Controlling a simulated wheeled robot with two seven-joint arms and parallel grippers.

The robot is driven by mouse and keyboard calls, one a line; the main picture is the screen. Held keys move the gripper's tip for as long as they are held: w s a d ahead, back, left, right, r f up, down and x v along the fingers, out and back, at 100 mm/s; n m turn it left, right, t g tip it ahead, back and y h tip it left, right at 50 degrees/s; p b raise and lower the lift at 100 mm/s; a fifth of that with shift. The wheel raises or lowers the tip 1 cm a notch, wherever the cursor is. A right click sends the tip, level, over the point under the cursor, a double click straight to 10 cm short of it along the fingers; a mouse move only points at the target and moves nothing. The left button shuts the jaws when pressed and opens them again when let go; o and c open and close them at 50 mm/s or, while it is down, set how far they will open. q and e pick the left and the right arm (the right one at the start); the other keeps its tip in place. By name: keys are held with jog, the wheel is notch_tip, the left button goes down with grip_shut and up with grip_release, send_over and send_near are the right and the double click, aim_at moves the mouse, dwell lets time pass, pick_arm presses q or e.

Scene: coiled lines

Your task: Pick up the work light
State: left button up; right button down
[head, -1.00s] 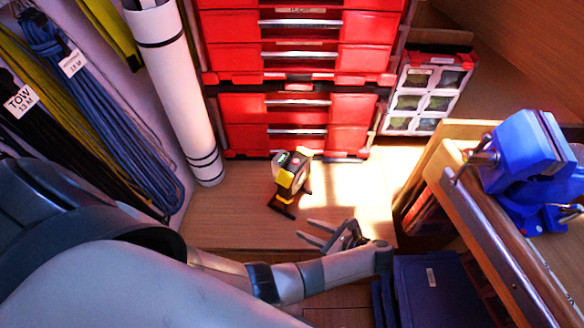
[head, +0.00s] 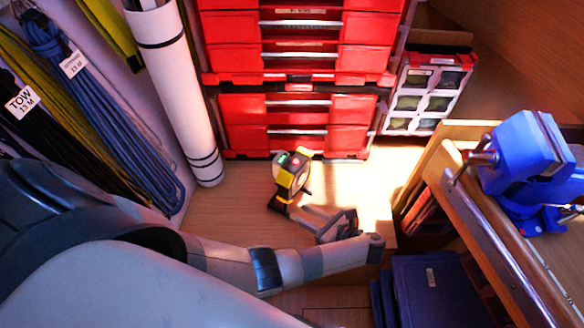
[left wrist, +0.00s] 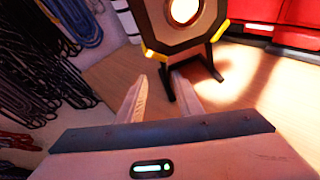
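The work light (head: 291,174), black and yellow with a small red spot and a green spot on top, stands on the wooden surface in front of the red drawers. In the left wrist view its dark body, yellow corners, glowing round lamp (left wrist: 184,10) and black stand legs rise just beyond my fingers. My left gripper (head: 303,211) is just below and to the right of the light in the head view. Its two fingers (left wrist: 160,84) are apart with nothing between them. The gripper hides part of the light's foot. My right gripper is not in view.
Red drawer cases (head: 300,105) stand behind the light. A white roll (head: 175,90) leans at left beside hanging coiled lines (head: 95,100). A bench with a blue vise (head: 525,160) and dark blue bins (head: 432,285) are at right. The sunlit floor (head: 365,185) right of the light is clear.

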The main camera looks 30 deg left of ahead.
pick_arm(q)
send_over(286, 214)
notch_tip(286, 214, down, 3)
jog(key=shift+w+d+f, duration=0.1)
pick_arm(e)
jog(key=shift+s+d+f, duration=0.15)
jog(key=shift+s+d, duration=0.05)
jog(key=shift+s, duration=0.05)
